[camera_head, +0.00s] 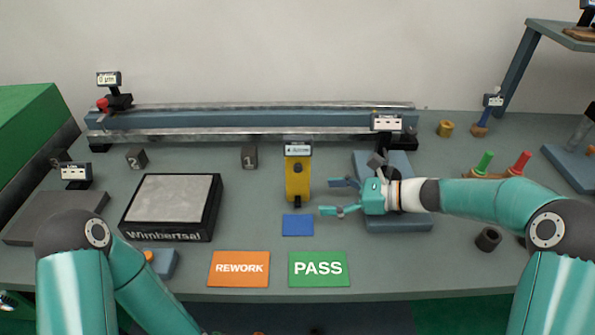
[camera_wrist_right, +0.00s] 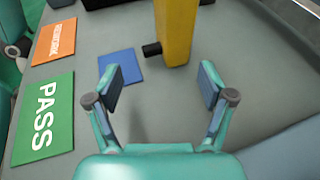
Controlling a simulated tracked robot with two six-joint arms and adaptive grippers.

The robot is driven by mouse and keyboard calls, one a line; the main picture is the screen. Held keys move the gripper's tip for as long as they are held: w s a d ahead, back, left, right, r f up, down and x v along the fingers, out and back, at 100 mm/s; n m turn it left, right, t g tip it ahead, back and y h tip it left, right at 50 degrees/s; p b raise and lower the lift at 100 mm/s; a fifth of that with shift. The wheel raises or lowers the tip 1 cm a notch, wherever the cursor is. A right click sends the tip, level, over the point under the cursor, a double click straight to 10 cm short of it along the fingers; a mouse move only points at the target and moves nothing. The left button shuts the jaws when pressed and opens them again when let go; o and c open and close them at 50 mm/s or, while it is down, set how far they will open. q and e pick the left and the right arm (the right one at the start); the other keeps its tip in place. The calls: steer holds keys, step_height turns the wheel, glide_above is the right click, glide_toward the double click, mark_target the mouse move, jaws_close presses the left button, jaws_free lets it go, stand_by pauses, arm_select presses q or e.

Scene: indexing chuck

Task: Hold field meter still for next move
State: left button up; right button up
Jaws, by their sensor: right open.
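The field meter, as I take it, is the yellow upright device (camera_head: 297,182) with a small display on top and a dark knob low on its front. It stands near the middle of the bench, behind a blue square (camera_head: 298,225). My right gripper (camera_head: 337,196) is open and empty, just right of the meter and apart from it, with its fingers pointing left. In the right wrist view, the meter's yellow body (camera_wrist_right: 176,30) shows ahead of and beyond the open fingers (camera_wrist_right: 160,88); its top is cut off. My left gripper is out of view.
Green PASS (camera_head: 319,269) and orange REWORK (camera_head: 239,268) cards lie at the front edge. A dark-framed plate (camera_head: 168,236) sits left. A long rail (camera_head: 250,118) runs along the back. A blue-grey base (camera_head: 400,222) lies beneath my right wrist. Bench between plate and meter is clear.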

mark_target(303, 193)
steer(key=b+x, duration=0.1)
steer(key=x, duration=0.5)
steer(key=shift+w+d, duration=0.1)
steer(key=shift+w, duration=0.05)
steer(key=shift+w+a+f+b, duration=0.1)
steer(key=shift+w+a+b, duration=0.2)
steer(key=shift+a, duration=0.4)
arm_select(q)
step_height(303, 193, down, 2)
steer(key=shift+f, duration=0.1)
arm_select(e)
steer(key=c, duration=0.6)
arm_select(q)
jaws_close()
arm_select(e)
steer(key=shift+o, duration=0.2)
